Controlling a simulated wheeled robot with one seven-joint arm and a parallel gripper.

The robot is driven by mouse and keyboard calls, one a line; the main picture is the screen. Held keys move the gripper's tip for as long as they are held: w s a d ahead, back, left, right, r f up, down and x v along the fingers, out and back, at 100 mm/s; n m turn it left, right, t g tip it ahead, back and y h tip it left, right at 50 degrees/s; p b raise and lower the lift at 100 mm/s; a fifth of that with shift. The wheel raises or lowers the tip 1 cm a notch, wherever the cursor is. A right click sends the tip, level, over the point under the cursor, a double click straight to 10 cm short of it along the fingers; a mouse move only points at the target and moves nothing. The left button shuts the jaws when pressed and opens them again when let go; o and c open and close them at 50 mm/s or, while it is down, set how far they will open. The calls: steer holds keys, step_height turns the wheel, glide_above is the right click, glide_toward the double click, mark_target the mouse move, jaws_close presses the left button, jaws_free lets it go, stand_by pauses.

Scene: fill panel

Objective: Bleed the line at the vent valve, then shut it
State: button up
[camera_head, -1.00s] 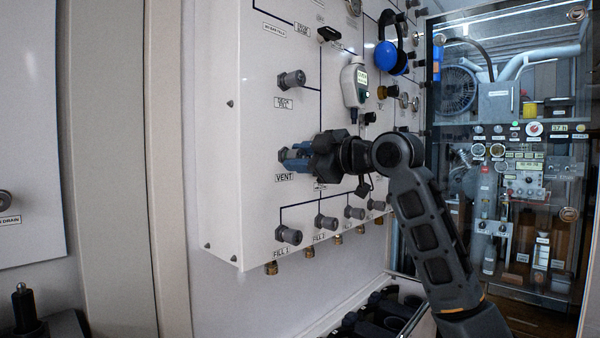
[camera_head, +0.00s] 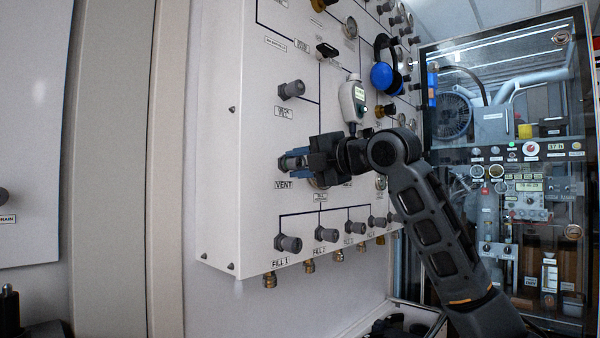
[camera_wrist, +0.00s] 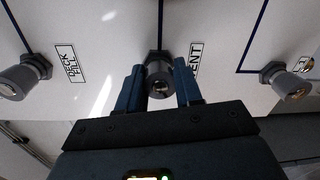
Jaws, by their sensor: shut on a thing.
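The vent valve (camera_wrist: 158,77) is a dark grey knob on the white panel (camera_head: 222,150), beside the label VENT (camera_head: 284,185). My gripper (camera_head: 292,162) is at this knob, with its blue fingers pointing at the panel. In the wrist view my gripper (camera_wrist: 158,88) has one finger on each side of the knob, shut on it. In the head view the fingers hide most of the knob.
The DECK FILL knob (camera_head: 291,90) is above, and the FILL 1 knob (camera_head: 288,243) is below. A handheld meter (camera_head: 352,100) and blue ear defenders (camera_head: 383,74) hang close above my arm. A glass-fronted cabinet (camera_head: 510,100) stands at the right.

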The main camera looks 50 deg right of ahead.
steer(key=shift+n+b, duration=0.6)
steer(key=shift+n, duration=0.9)
steer(key=o, duration=1)
steer(key=shift+s+r, duration=0.15)
steer(key=shift+s, duration=3.75)
